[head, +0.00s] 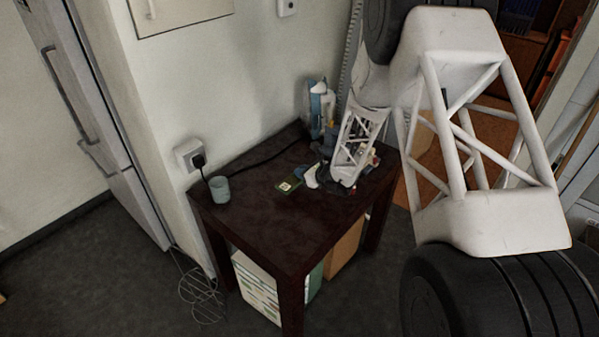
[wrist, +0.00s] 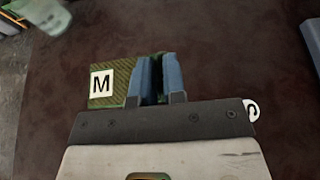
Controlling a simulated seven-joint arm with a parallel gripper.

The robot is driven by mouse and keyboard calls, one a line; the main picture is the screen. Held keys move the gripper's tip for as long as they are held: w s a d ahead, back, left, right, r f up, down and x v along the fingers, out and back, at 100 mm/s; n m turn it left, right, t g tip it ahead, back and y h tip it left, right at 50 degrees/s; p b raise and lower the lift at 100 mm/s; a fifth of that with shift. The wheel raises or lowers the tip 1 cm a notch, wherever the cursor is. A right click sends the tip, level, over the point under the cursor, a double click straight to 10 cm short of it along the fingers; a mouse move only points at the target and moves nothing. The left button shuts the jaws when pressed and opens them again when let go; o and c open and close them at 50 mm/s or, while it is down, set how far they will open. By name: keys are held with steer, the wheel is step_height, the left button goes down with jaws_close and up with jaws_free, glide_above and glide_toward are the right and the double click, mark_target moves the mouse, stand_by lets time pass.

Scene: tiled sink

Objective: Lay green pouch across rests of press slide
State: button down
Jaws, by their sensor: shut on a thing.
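The green pouch (wrist: 121,75) has a white label with a black M. It sticks out to the left of my gripper (wrist: 157,62) in the wrist view, and its right part is between the blue fingers. My gripper is shut on it. In the head view the pouch (head: 288,185) is over the dark table, at the blue fingers of my gripper (head: 298,174). I cannot tell whether it touches the tabletop. I cannot make out the press slide or its rests for certain; a blue and white device (head: 321,108) stands at the table's back, partly behind my arm.
A pale green cup (head: 219,189) stands at the table's left corner; it also shows in the wrist view (wrist: 48,15). A black cable runs from the wall socket (head: 190,156) across the table's back. The front tabletop (head: 270,228) is clear.

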steer(key=shift+w+a+f, duration=0.1)
steer(key=shift+w+a, duration=0.05)
steer(key=shift+w, duration=1.1)
steer(key=shift+w+a+f, duration=0.1)
steer(key=shift+w+a, duration=0.05)
steer(key=shift+w, duration=1.05)
steer(key=shift+f, duration=1.8)
steer(key=shift+f, duration=0.1)
steer(key=c, duration=1.2)
jaws_free()
steer(key=shift+s+d, duration=0.1)
steer(key=shift+s+d+r, duration=0.3)
steer(key=shift+d+r, duration=0.05)
steer(key=shift+r, duration=0.05)
steer(key=v, duration=1)
steer(key=shift+s+d, duration=0.25)
steer(key=shift+s, duration=0.05)
